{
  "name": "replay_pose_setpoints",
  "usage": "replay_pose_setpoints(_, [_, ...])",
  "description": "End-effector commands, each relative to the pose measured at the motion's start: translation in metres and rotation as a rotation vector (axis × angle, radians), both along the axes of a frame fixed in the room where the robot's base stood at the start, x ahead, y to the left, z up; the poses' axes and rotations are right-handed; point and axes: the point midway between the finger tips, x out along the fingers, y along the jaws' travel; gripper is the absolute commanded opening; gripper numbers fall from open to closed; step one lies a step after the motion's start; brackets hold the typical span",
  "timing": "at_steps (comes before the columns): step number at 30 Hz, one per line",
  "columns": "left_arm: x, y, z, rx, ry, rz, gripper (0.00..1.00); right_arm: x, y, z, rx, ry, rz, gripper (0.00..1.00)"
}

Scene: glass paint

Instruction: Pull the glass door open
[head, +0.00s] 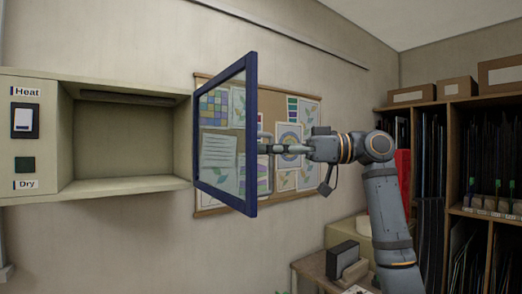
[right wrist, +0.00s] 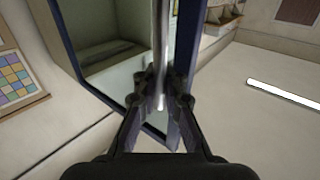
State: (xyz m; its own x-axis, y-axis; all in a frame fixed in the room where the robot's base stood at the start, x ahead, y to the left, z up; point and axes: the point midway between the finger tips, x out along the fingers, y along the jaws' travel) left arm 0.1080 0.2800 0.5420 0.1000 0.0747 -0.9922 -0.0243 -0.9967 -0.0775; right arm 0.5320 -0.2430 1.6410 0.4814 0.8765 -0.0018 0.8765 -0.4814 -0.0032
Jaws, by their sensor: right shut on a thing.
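The glass door (head: 223,152) has a blue frame and stands swung out from the right side of the open cream cabinet (head: 120,188). The cabinet's inside shows empty. My right gripper (head: 266,147) is at the door's outer side, around mid-height. In the right wrist view my right gripper (right wrist: 160,88) is shut on the door's upright metal handle (right wrist: 161,45), and the blue frame (right wrist: 186,70) runs close beside it. My left gripper is in neither view.
A pinboard (head: 300,111) with papers hangs on the wall behind the door. A shelf unit (head: 455,112) with boxes on top stands at the right. A small table (head: 310,270) with dark items is below my right arm. A panel (head: 25,135) marked Heat and Dry is at left.

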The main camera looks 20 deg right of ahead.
Motion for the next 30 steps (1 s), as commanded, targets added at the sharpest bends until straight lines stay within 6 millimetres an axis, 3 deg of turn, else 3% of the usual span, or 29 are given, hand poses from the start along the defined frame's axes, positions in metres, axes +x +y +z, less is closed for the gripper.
replay_pose_setpoints(10, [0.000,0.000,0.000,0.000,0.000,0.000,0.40,0.000,-0.001,0.000,-0.001,0.002,0.000,0.00])
replay_pose_setpoints(12, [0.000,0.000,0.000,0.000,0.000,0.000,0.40,0.000,0.000,0.000,0.000,0.001,0.000,0.17])
replay_pose_setpoints(16, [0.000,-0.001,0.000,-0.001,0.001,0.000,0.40,0.000,-0.001,0.000,0.000,0.001,0.000,0.33])
replay_pose_setpoints(25, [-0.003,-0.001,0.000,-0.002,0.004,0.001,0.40,0.000,-0.002,0.000,0.000,0.001,-0.002,0.33])
replay_pose_setpoints(30, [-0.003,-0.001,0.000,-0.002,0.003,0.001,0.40,-0.012,-0.025,0.000,0.000,0.001,-0.007,0.33])
